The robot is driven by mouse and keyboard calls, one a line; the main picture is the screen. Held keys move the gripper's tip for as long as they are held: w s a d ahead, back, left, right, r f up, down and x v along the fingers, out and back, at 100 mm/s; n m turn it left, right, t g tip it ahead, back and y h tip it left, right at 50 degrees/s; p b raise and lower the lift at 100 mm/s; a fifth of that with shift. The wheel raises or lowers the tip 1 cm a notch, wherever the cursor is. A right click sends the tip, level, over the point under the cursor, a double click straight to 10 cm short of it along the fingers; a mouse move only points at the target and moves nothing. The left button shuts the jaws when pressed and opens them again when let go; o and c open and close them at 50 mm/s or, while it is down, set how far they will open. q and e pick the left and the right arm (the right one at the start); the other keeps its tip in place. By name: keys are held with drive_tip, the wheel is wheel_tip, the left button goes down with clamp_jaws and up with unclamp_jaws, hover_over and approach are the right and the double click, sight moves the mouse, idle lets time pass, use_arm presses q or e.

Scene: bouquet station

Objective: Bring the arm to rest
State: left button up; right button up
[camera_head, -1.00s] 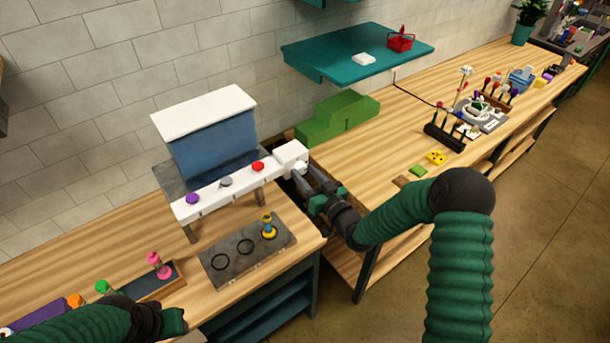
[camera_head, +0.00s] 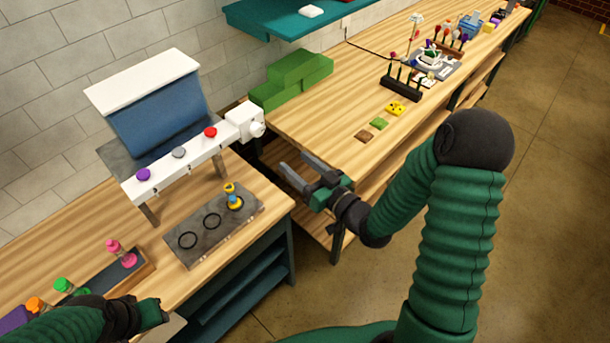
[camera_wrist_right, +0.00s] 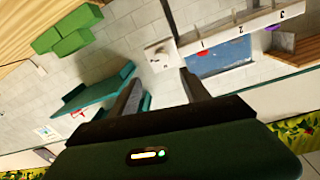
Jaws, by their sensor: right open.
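My right gripper (camera_head: 298,166) is open and empty. It hangs in the air in front of the gap between the two wooden benches, to the right of the white dispenser bar (camera_head: 180,160). In the right wrist view its two fingers (camera_wrist_right: 160,78) stand apart with nothing between them. My right arm bends at a black elbow at the right of the head view. My left gripper (camera_head: 150,312) is at the lower left, near the front edge of the left bench. Its fingers do not show clearly.
A grey plate (camera_head: 185,246) with rings and a small yellow-and-blue bottle (camera_head: 233,197) lies on the left bench. A tray with pink and green bottles (camera_head: 125,258) is nearby. Green blocks (camera_head: 295,80) stand on the right bench. Open floor lies at right.

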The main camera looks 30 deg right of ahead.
drive_tip(key=shift+v, duration=1.25)
